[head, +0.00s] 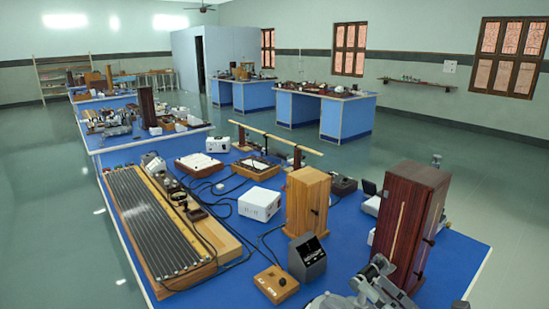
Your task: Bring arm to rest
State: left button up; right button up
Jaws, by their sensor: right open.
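My right gripper (377,280) is at the bottom of the head view, right of centre, over the near end of the blue bench (345,245). It is grey and open, with nothing seen between its fingers. It appears close to the tall dark-red wooden cabinet (408,222), but I cannot tell the gap between them. My left gripper is not in view.
The bench holds a long ribbed board (155,222), a light wooden cabinet (306,203), a white box (260,204), a dark meter (307,258) and a small wooden box (275,284). Black cables cross it. Open floor (480,160) lies to the right.

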jog(key=s+d+f+m+t+h, duration=0.1)
jog(key=d+m+h, duration=0.4)
jog(key=m, duration=0.4)
jog(key=s+d+f+m+t+h, duration=0.1)
jog(key=d+m+t+h, duration=0.1)
jog(key=m+h, duration=0.6)
jog(key=s+d+f+m+g+h, duration=0.1)
jog(key=s+d+f+m+g, duration=0.25)
jog(key=f+m+g, duration=0.4)
jog(key=s+a+f+m+g+y, duration=0.2)
jog(key=s+a+f+m+g, duration=0.2)
jog(key=s+a+f, duration=0.35)
jog(key=s+a+f+m+g+y, duration=0.3)
jog(key=s+a+f+m+g, duration=0.2)
jog(key=s+f, duration=0.75)
jog(key=f, duration=2.1)
jog(key=s+d+f+g, duration=0.1)
jog(key=s+d+f, duration=0.1)
jog(key=s+f, duration=0.5)
jog(key=s+d+f+g, duration=0.1)
jog(key=s+f, duration=0.6)
jog(key=s, duration=0.2)
jog(key=shift+s+d+f+h, duration=0.3)
jog(key=shift+s+d+f, duration=0.05)
jog(key=shift+f, duration=0.05)
